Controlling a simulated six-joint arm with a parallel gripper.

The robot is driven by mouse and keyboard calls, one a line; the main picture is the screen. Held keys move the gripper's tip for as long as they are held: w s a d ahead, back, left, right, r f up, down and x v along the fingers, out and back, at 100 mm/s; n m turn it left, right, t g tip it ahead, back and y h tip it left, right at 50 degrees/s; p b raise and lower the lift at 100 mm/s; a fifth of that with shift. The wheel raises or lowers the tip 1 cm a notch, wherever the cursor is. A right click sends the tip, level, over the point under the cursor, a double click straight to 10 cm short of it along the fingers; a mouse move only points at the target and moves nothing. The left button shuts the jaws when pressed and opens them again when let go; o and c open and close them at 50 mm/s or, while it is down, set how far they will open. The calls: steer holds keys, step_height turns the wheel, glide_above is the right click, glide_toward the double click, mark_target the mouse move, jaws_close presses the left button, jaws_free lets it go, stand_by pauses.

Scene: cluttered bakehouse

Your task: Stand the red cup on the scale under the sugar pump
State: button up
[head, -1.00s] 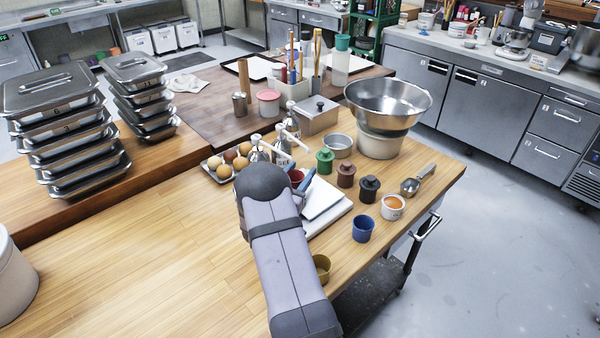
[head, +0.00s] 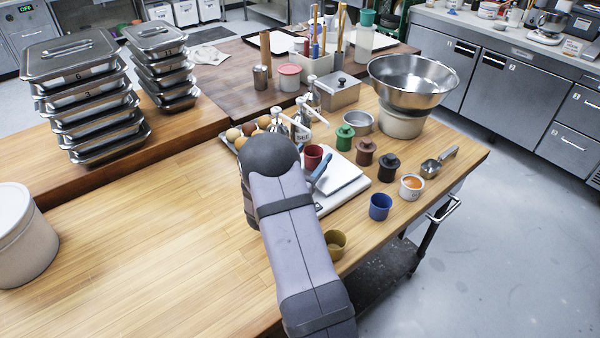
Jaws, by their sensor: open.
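The red cup (head: 313,157) is upright at the far left end of the white scale (head: 349,187), just in front of the pump bottles. I cannot tell whether its base is fully on the scale, as my arm and gripper hide that part. Two pump bottles (head: 312,98) with spouts stand behind it; their labels are too small to tell which holds sugar. My gripper (head: 320,171) is mostly hidden behind my arm. One blue finger shows just right of and in front of the cup. The gripper is open, and I cannot tell whether it touches the cup.
Eggs (head: 248,129) lie left.

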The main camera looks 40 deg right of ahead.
mark_target(309, 159)
steer(key=b+v, duration=0.1)
steer(key=v, duration=0.6)
steer(key=shift+a+b, duration=0.1)
steer(key=shift+b, duration=0.25)
steer(key=shift+s+r, duration=0.1)
